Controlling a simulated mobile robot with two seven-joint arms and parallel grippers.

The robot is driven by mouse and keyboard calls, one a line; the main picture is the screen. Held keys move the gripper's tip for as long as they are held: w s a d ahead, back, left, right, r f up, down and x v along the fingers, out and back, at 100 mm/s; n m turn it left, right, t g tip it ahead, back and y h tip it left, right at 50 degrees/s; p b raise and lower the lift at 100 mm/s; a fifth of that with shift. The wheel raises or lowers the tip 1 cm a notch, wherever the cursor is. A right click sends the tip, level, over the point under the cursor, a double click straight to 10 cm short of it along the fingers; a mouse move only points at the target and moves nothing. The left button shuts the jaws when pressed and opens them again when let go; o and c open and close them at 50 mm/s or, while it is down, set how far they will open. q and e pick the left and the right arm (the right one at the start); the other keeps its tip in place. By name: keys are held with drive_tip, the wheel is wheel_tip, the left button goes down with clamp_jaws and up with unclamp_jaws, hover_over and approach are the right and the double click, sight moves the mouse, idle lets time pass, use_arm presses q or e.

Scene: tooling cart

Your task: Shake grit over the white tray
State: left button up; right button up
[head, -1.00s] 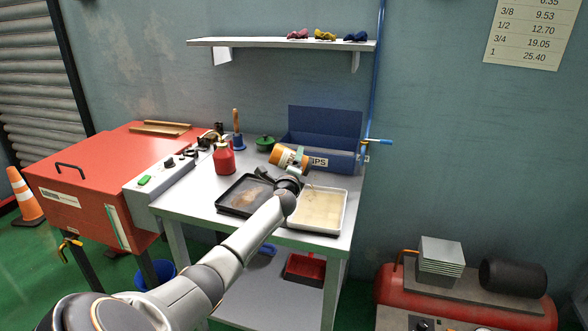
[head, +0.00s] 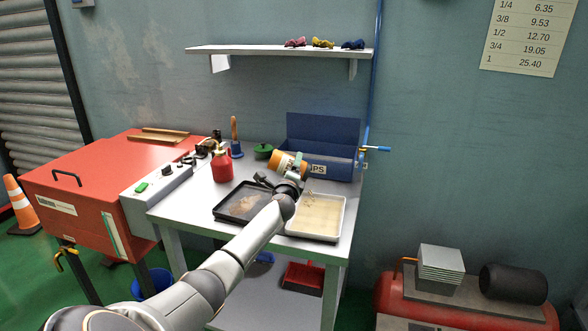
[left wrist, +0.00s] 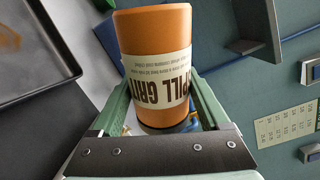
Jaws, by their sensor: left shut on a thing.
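An orange shaker with a cream label reading "SPILL GRIT" (left wrist: 155,50) is between the green fingers of my left gripper (left wrist: 160,105), which is shut on it. In the head view the shaker (head: 290,164) is tilted above the back of the trays, in front of the blue bin. My left gripper (head: 294,178) is partly hidden by its own wrist. The white tray (head: 343,222) lies at the right of the cart top with a tan, sandy layer in it. Small specks show near the shaker, above the tray. My right gripper is not in view.
A black tray (head: 222,207) with a brown patch lies left of the white tray. A red bottle (head: 222,167), a blue-based brush (head: 236,148) and a green item (head: 263,151) stand behind. The blue bin (head: 322,135) closes off the back right.

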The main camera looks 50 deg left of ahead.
use_arm(q)
drive_tip(key=shift+r, duration=0.1)
drive_tip(key=shift+s+d+r+p, duration=0.1)
drive_tip(key=shift+d+p, duration=0.1)
drive_tip(key=shift+p, duration=0.1)
drive_tip(key=shift+s+d+r+p, duration=0.15)
drive_tip(key=shift+s+d+p, duration=0.05)
drive_tip(key=shift+d+p, duration=0.25)
drive_tip(key=shift+s+d+r+p, duration=0.1)
drive_tip(key=shift+s+d+p, duration=0.1)
drive_tip(key=shift+d+p, duration=0.25)
drive_tip(key=shift+s+d+r+p, duration=0.1)
drive_tip(key=shift+s+d+p, duration=0.05)
drive_tip(key=shift+d+p, duration=0.15)
drive_tip(key=shift+s+d+r+p, duration=0.1)
drive_tip(key=shift+d+p, duration=0.1)
drive_tip(key=shift+d, duration=0.2)
drive_tip(key=d+p, duration=0.1)
drive_tip(key=s+d+p, duration=0.1)
drive_tip(key=d+r, duration=0.1)
drive_tip(key=shift+s+d+p, duration=0.4)
